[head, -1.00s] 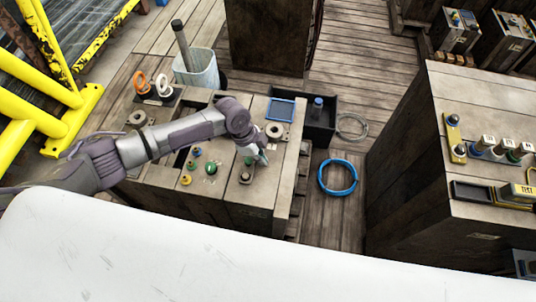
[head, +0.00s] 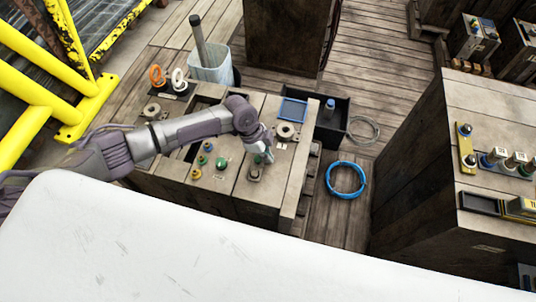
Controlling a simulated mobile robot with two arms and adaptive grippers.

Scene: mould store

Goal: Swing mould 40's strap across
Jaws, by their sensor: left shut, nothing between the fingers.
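My left gripper (head: 265,159) is shut and empty, over the top of the brown, worn block (head: 235,198) in the middle of the head view. Its fingertips are close to a small dark fitting (head: 255,174) on that top; I cannot tell whether they touch. Green (head: 220,164), blue and yellow knobs stand to the left of it. A yellow strap-like bar (head: 466,150) with two dark knobs lies on the right-hand block (head: 490,110). No number 40 can be read, so I cannot tell which block is mould 40. My right gripper is out of view.
A blue hose ring (head: 345,179) lies on the plank floor between the blocks. A black bin (head: 325,135) and a pale bucket (head: 212,68) stand behind the middle block. Yellow rails (head: 92,105) are at left. A white surface (head: 200,255) fills the front.

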